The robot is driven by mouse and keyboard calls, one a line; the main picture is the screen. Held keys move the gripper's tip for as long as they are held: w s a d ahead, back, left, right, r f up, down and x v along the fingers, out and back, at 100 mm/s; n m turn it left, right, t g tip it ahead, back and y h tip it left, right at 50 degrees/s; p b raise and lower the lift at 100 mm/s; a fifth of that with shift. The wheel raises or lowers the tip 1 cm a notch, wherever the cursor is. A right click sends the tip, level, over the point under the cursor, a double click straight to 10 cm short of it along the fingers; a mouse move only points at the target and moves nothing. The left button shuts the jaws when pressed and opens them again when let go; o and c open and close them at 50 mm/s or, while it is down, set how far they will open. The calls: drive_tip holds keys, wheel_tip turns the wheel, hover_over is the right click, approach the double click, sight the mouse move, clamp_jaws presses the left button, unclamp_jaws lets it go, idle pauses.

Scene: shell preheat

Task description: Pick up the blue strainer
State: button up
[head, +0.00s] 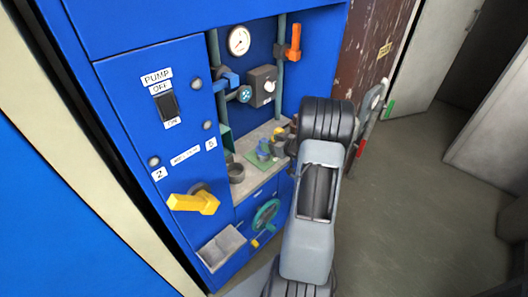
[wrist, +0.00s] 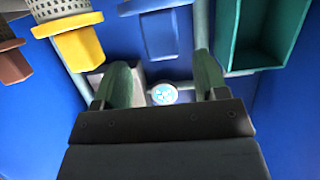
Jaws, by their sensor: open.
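The blue strainer (wrist: 162,30) shows at the top middle of the wrist view, its upper end cut off by the frame edge. My gripper (wrist: 164,82) is open, with its two fingers apart and nothing between them. The strainer appears beyond the fingertips, in line with the gap and apart from them.
A yellow strainer (wrist: 78,45) and a brown strainer (wrist: 12,62) are left of the blue one; a green open box (wrist: 265,35) is at right. A grey cup (head: 236,173) stands on the shelf (head: 250,180). Pipes, a blue valve (head: 227,80) and an orange handle (head: 294,42) are above.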

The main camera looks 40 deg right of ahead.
sight(266, 141)
drive_tip(key=shift+a+x, duration=0.1)
drive_tip(key=shift+x, duration=1.45)
drive_tip(key=shift+a+x, duration=0.15)
drive_tip(key=shift+x, duration=1.45)
drive_tip(key=shift+r, duration=0.15)
drive_tip(key=c, duration=1)
